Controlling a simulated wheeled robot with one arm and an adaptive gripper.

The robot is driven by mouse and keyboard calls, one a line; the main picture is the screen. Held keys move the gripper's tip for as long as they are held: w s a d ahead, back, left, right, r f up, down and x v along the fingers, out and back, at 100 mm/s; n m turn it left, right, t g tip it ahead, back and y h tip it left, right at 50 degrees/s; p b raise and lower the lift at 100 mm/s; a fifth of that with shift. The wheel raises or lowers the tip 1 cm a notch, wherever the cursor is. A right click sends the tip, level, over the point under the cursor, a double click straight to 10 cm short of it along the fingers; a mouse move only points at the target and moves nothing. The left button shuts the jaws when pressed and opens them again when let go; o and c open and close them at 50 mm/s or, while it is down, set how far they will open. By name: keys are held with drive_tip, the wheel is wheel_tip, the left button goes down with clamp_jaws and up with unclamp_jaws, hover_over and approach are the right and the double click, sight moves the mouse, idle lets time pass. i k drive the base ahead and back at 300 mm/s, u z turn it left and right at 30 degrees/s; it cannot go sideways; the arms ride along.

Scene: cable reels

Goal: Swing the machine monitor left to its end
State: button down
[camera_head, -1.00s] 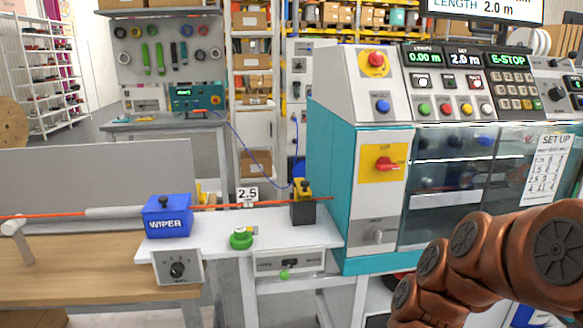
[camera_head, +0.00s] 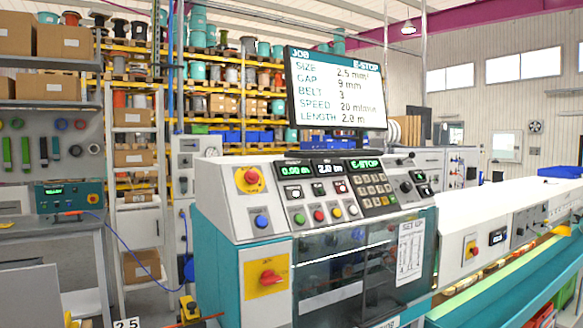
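The machine monitor (camera_head: 336,91) stands above the back of the teal and white machine (camera_head: 215,262). My gripper and arm are outside this view.
A red emergency button (camera_head: 250,178) on a yellow plate and a red rotary switch (camera_head: 269,277) are on the machine's front. A long white and teal conveyor (camera_head: 500,255) runs to the right. Shelves with reels and boxes (camera_head: 218,103) stand behind. Open air surrounds the monitor's sides.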

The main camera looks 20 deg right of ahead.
sight(326, 90)
drive_tip(key=z, duration=2.6)
drive_tip(key=i, duration=1.6)
drive_tip(key=u, duration=3.05)
